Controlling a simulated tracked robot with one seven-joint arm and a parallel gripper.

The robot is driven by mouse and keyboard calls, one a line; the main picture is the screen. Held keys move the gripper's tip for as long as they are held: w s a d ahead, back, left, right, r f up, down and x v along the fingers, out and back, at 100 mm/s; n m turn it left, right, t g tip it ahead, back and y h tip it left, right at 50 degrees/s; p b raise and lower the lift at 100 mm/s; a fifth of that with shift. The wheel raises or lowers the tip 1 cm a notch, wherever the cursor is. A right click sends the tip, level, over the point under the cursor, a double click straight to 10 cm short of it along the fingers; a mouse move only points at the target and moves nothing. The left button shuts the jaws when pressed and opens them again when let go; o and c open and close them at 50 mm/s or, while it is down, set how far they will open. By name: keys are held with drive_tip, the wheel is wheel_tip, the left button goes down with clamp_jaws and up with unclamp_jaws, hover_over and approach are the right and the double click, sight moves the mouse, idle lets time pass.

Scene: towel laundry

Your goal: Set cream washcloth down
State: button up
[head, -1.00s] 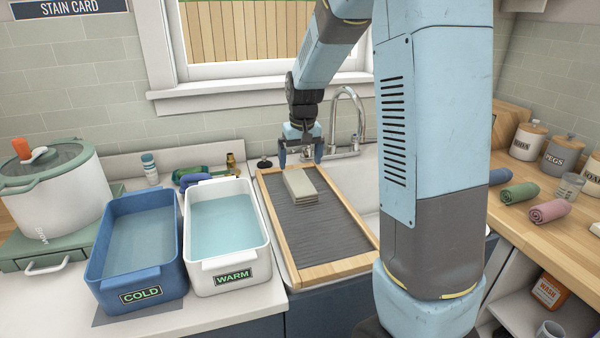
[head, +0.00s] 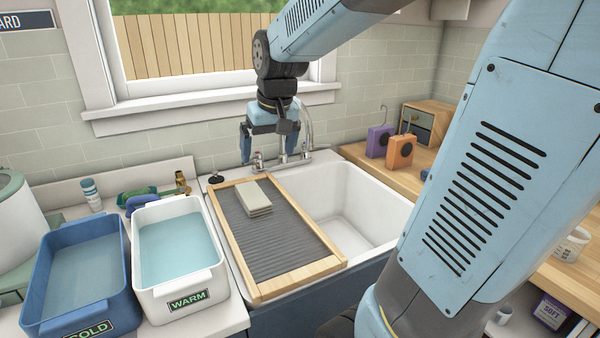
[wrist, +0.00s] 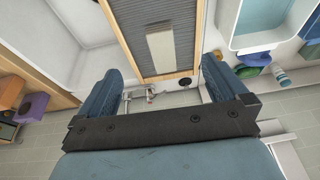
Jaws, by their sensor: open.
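The cream washcloth (head: 254,198) lies folded in a flat stack on the far part of the ribbed washboard (head: 270,249), which has a wooden frame. In the wrist view the cloth (wrist: 161,52) lies on the board beyond my fingers, with a gap between. My gripper (head: 270,160) is open and empty, raised above the faucet area behind the cloth. It does not touch the cloth. In the wrist view the two blue fingers of my gripper (wrist: 172,85) stand wide apart with nothing between them.
The white WARM tub (head: 181,290) and blue COLD tub (head: 45,322) hold water left of the board. The white sink basin (head: 352,220) is empty at its right. The faucet (head: 308,130) rises behind. Purple (head: 377,143) and orange (head: 401,151) objects stand on the right counter.

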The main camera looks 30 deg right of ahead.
drive_tip(key=s+r+t, duration=0.1)
drive_tip(key=s+t, duration=0.1)
drive_tip(key=s, duration=1.3)
drive_tip(key=shift+s, duration=0.4)
